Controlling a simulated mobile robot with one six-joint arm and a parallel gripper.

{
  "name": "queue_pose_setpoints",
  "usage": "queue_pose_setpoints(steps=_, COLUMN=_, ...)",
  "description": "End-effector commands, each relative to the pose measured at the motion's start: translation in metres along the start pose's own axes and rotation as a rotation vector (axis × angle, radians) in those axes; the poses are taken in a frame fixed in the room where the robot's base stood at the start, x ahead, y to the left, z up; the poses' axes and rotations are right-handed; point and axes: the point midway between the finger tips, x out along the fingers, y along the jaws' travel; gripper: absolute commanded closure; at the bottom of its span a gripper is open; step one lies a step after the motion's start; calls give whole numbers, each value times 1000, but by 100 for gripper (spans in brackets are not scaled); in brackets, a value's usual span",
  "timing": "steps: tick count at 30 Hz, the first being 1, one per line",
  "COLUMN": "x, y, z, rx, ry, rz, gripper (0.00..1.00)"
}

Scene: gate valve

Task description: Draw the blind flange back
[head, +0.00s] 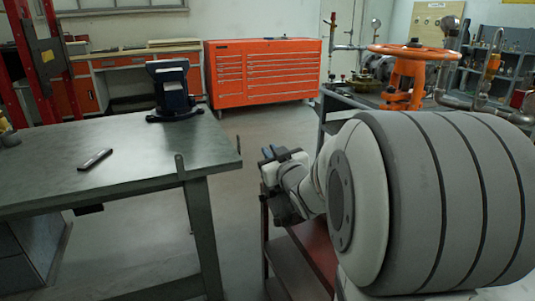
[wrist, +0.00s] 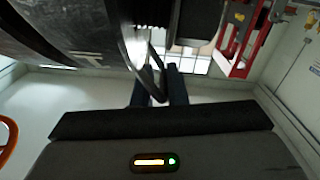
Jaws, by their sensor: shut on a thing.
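In the wrist view, my gripper's two dark blue fingers (wrist: 158,88) reach up from the dark gripper body. They are shut on a thin dark curved piece that runs down between them. This piece joins the edge of a large dark grey round body with a bright rim, which I take for the blind flange (wrist: 134,42); the exact contact is too dark to tell. In the head view, my gripper (head: 271,154) shows small at the left of my arm. The flange is hidden there, behind my arm. The orange gate valve with its handwheel (head: 414,52) stands behind the arm.
A green workbench (head: 140,172) at left carries a blue vise (head: 172,92) and a small flat dark item (head: 95,159). A low red-topped cart (head: 312,248) stands below my gripper. An orange tool chest (head: 262,72) is at the back. Floor between bench and cart is clear.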

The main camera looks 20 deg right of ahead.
Motion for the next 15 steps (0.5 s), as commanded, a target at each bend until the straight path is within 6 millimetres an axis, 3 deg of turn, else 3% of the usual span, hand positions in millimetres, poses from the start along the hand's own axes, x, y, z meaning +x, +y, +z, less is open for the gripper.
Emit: queue_pose_setpoints(steps=15, x=0, y=-16, z=0, rx=2, ry=-3, rz=-3, gripper=100)
